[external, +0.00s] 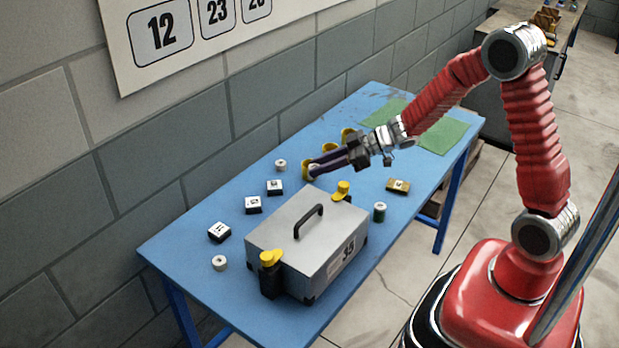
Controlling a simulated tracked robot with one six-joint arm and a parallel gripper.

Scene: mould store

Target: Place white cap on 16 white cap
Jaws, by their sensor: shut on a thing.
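My gripper (313,171) is over the blue table, its dark fingers shut on a small white cap (315,169). The fingers hide part of the cap. A yellow holder (306,172) is right beside or behind the fingertips; I cannot tell whether they touch. Another white cap (280,165) stands on the table to the left of the gripper, and one more white cap (219,263) is near the front left. Three dark blocks with white labelled tops (275,187), (253,205), (219,232) stand in a row. Their numbers are too small to read surely, so I cannot pick out 16.
A grey case (292,232) marked 35, with a black handle and yellow latches, fills the table's front middle. More yellow holders (330,149) are behind the gripper. Green mats (442,136) lie at the far end.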

